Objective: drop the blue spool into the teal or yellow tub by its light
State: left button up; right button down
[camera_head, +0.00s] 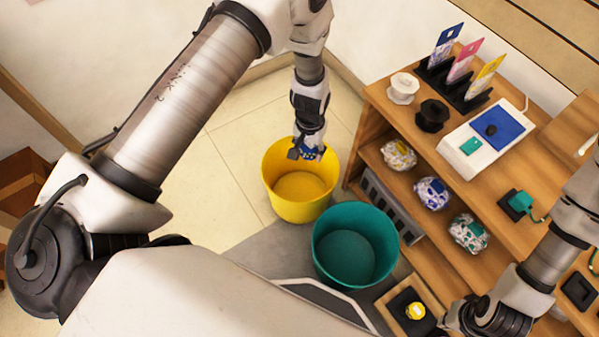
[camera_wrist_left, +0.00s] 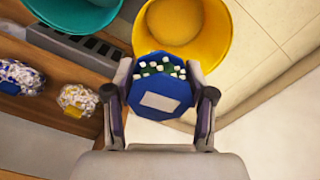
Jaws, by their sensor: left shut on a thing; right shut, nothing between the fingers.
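My left gripper (camera_head: 308,150) is shut on the blue spool (camera_head: 303,151), held above the yellow tub (camera_head: 301,208) near its far rim. In the left wrist view the spool (camera_wrist_left: 160,101) is a blue faceted piece with a pale label and white and green bits on top, between the two fingers; the yellow tub (camera_wrist_left: 183,58) lies beyond it. The teal tub (camera_head: 352,274) stands nearer, to the right of the yellow one, and looks empty. My right gripper (camera_head: 455,318) is low at the right, shut and empty, its tips partly cut off.
A wooden shelf unit (camera_head: 372,110) stands right of the tubs with several bags, such as one with a blue label (camera_head: 432,193). On top are a white box with a blue panel (camera_head: 490,138) and a card rack (camera_head: 455,82). A small yellow round piece (camera_head: 415,310) sits on a black base.

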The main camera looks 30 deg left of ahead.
pick_arm(q)
jog(key=w+a+f+b, duration=0.2)
jog(key=f+b, duration=0.6)
jog(key=w+a+f+b, duration=0.2)
jog(key=a+f+b, duration=0.1)
jog(key=f+b, duration=0.6)
jog(key=w+a+f+b, duration=0.2)
jog(key=a+f+b, duration=0.1)
jog(key=f+b, duration=0.5)
jog(key=shift+w+f+b, duration=0.35)
jog(key=shift+f+b, duration=0.05)
jog(key=shift+b, duration=0.1)
jog(key=o, duration=1.3)
notch_tip(320, 180, up, 12)
